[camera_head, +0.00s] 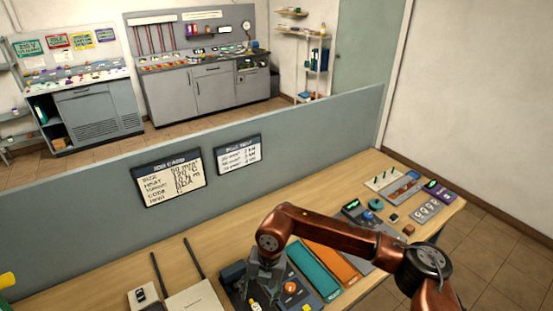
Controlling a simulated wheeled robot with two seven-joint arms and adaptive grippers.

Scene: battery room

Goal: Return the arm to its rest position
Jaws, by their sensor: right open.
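My right arm (325,226), copper coloured, reaches in from the lower right and bends over the workbench. Its grey right gripper (264,282) points down over a dark device near the front of the bench. The gripper is open. Its fingers are small and partly blend with the device, so I cannot tell whether they touch it. A small yellow-and-white piece (255,306) shows just below the fingers. My left gripper is not in view.
The wooden bench (225,239) has a grey partition (300,134) behind it with two cards. Right of the gripper lie a teal tray (314,268), an orange tray (331,262) and several small devices. A white box (197,299) with two antennas stands left. Bench space behind the gripper is clear.

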